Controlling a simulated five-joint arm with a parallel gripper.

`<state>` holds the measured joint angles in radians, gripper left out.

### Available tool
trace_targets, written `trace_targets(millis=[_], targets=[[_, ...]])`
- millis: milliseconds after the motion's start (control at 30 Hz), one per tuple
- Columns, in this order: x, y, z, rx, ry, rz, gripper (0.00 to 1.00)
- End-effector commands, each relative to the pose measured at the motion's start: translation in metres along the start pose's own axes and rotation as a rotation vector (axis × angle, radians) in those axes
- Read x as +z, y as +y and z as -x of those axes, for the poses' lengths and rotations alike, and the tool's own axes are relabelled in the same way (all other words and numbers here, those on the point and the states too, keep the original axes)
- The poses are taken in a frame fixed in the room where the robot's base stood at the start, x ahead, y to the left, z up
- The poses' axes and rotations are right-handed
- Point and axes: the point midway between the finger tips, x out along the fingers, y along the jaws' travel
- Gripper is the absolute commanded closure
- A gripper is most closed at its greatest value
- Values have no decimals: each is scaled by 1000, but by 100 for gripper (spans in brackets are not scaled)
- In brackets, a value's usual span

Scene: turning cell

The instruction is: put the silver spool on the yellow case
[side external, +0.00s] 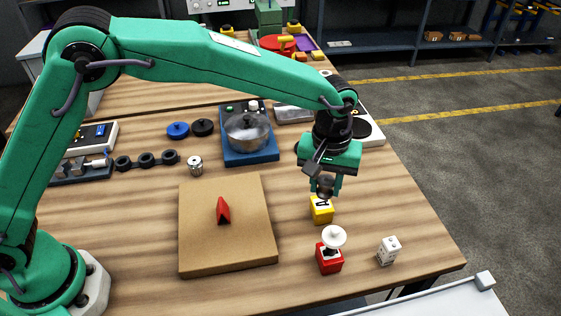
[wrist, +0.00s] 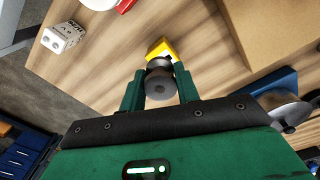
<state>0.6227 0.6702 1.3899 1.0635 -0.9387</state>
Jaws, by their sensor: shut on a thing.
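My gripper (side external: 325,186) points down over the right part of the wooden table and is shut on the silver spool (side external: 326,190). The spool looks dark grey and also shows between the fingers in the wrist view (wrist: 160,86). The yellow case (side external: 321,212), a small block with a black letter on it, stands directly below the spool. It shows behind the spool in the wrist view (wrist: 164,46). The spool hides part of the case's top, and I cannot tell whether the two touch.
A red case (side external: 329,262) with a white spool (side external: 333,236) on it stands just in front. A white case (side external: 389,250) stands to the right. A brown board (side external: 228,248) with a red piece (side external: 223,211) lies left. A pot (side external: 247,134) is behind.

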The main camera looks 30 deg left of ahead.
Motion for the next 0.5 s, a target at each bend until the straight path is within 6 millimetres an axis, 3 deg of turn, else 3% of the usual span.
trace_targets(millis=[200, 500], targets=[[-15, -2, -9, 1, 1, 0, 91], [-15, -2, -16, -1, 0, 0, 91]])
